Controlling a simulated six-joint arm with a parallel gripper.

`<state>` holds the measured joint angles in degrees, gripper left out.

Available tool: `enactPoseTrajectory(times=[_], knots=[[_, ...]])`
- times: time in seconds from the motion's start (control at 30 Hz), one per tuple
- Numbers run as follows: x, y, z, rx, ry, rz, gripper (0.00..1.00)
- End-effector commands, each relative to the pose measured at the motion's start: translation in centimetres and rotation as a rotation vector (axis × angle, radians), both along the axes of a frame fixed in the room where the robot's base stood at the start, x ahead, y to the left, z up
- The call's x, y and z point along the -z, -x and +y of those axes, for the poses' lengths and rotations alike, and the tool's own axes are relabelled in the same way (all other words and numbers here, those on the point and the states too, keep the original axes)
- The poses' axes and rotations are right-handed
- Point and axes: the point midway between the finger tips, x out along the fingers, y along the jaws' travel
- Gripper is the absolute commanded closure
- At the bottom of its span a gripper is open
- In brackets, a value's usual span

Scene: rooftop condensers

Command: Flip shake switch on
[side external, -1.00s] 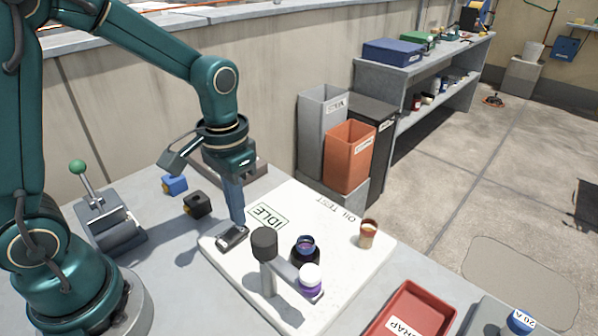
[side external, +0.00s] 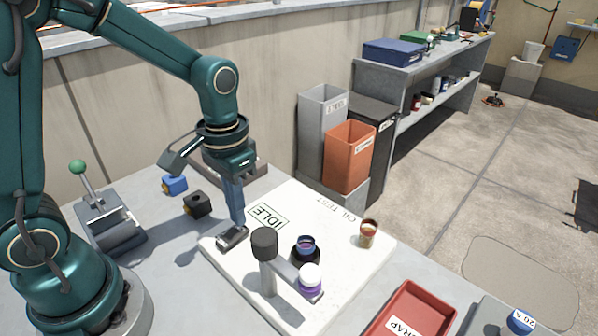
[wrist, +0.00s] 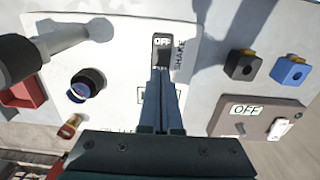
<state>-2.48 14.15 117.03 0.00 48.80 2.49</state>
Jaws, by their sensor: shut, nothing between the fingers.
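The shake switch (side external: 232,237) is a dark rocker in a grey frame at the left corner of the white oil test board. In the wrist view the switch (wrist: 162,42) shows the word OFF at its far end, with SHAKE printed beside it. My gripper (side external: 238,222) is shut and empty, pointing down with its fingertips at the switch. In the wrist view my gripper (wrist: 162,72) covers the near end of the switch; I cannot tell whether it touches. A display (side external: 267,216) on the board reads IDLE.
Black (side external: 197,204) and blue (side external: 175,184) blocks lie behind the switch. A separate panel (wrist: 250,115) reads OFF.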

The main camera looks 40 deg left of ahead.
Motion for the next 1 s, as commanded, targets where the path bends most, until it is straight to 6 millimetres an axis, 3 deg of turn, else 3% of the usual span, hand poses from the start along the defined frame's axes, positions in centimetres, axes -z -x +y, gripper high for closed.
enactPoseTrajectory(times=[1.0], knots=[[1.5, 0.0, 0.0, 0.000, 0.000, 0.001, 1.00]])
